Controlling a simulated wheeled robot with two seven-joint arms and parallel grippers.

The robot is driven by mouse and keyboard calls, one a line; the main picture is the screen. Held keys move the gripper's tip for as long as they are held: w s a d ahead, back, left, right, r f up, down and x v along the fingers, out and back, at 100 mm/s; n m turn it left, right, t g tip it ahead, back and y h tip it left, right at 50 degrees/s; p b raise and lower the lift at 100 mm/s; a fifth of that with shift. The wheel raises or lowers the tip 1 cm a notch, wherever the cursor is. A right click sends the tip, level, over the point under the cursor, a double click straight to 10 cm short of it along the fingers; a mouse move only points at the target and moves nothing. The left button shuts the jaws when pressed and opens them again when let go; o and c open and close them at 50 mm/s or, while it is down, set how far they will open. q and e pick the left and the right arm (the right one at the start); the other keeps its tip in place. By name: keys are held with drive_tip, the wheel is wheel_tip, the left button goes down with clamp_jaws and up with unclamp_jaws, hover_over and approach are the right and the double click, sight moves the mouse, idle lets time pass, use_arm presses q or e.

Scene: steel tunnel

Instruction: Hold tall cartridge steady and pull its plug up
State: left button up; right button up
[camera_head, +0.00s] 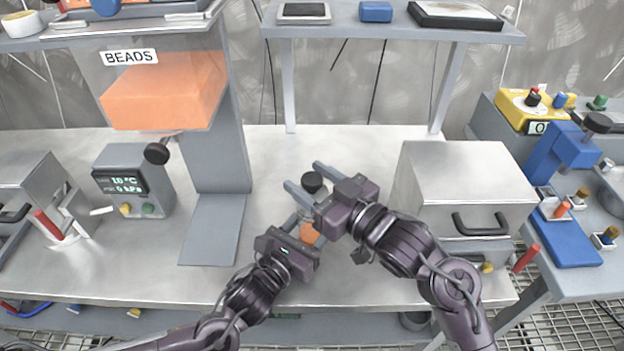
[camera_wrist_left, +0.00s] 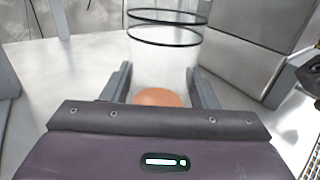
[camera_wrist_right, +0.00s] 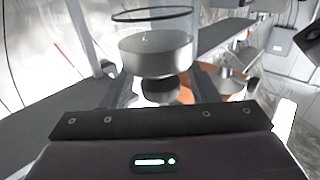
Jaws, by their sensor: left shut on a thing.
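The tall cartridge is a clear cylinder with an orange part (camera_head: 308,233) low down, in the head view partly hidden by my grippers. In the left wrist view the clear wall with two black rings (camera_wrist_left: 165,28) rises between my left fingers, with an orange round (camera_wrist_left: 158,97) below. My left gripper (camera_head: 301,222) is shut on the cartridge. The dark plug knob (camera_head: 312,182) shows at the top, between the fingers of my right gripper (camera_head: 302,174), which is open around it. In the right wrist view the black knob (camera_wrist_right: 160,88) shows between the fingers with gaps at its sides.
A steel box with a black handle (camera_head: 468,185) stands to the right. A small dark-capped item (camera_head: 582,192) sits on the blue stand. A grey column with an orange BEADS hopper (camera_head: 165,92) and a gauge box (camera_head: 133,180) stand to the left. The front bench is clear.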

clamp_jaws()
use_arm(q)
drive_tip(key=shift+f, duration=0.1)
use_arm(e)
drive_tip(key=shift+r, duration=0.85)
drive_tip(key=shift+o, duration=0.3)
unclamp_jaws()
drive_tip(key=shift+s+d+f, duration=0.1)
drive_tip(key=v, duration=1.1)
drive_tip(key=shift+s+d, duration=0.25)
